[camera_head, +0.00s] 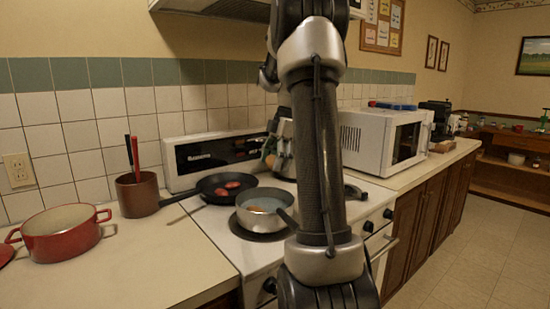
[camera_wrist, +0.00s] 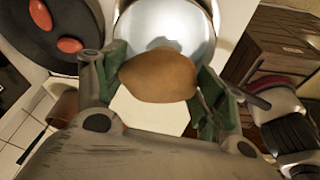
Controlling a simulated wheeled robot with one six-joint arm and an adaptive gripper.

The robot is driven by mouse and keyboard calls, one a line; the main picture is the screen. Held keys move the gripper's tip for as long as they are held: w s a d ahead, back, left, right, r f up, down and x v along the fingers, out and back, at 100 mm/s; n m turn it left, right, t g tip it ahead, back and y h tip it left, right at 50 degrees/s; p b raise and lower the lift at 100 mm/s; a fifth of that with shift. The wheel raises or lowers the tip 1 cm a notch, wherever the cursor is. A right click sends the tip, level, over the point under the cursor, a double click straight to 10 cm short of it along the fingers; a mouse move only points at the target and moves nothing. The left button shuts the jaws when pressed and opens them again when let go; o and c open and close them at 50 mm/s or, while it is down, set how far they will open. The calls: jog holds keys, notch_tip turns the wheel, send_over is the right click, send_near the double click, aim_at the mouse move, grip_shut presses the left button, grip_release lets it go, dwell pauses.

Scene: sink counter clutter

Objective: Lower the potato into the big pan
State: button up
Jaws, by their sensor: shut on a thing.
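The brown potato (camera_wrist: 158,76) is between the green fingers of my gripper (camera_wrist: 160,82), which is shut on it. In the head view my gripper (camera_head: 278,150) is partly behind my arm, above the back of the stove, and the potato (camera_head: 270,161) is a small patch there. A black frying pan (camera_head: 207,196) with red items in it sits on the left of the stove; it is also at the upper left of the wrist view (camera_wrist: 40,62). A silver saucepan (camera_head: 256,222) is in front of it; its shiny inside (camera_wrist: 165,22) shows just beyond the potato. The frames do not settle which is the big pan.
A red pot (camera_head: 62,247) and a brown utensil pot (camera_head: 138,196) stand on the left counter. A white microwave (camera_head: 385,138) stands right of the stove. The saucepan's dark handle points towards my arm. The counter's front left is clear.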

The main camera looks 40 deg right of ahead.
jog(key=shift+f, duration=4.45)
jog(key=shift+f, duration=0.1)
jog(key=o, duration=1.2)
jog(key=v, duration=1.2)
jog(key=shift+a, duration=0.1)
